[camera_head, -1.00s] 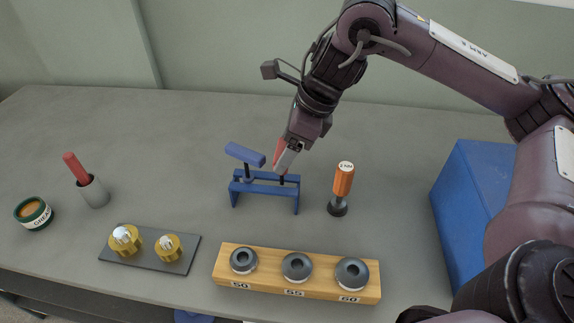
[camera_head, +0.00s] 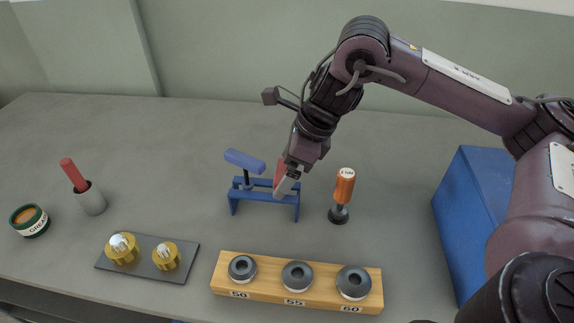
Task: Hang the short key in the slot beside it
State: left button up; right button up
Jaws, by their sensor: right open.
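The blue rack (camera_head: 264,196) stands upright on the bench, its bar level. A key with a blue T-handle (camera_head: 244,161) stands in the rack's left part, its dark shank down. My right gripper (camera_head: 287,184) is open, its grey fingers pointing down at the right part of the rack. A red piece (camera_head: 279,173) shows between or beside the fingers and looks like the short key's handle. I cannot tell whether it touches them. The fingers hide its shank and the slot there. My left gripper does not show.
An orange-handled tool (camera_head: 344,187) stands close right of the rack. A wooden block with dark rings (camera_head: 226,277) lies in front. A dark plate with yellow knobs (camera_head: 141,260), a grey cup (camera_head: 91,200) and a grease tin (camera_head: 30,221) are left. A blue box (camera_head: 470,205) is right.

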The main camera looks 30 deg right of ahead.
jog(key=p+v, duration=0.7)
jog(key=v, duration=0.5)
dwell(0.4)
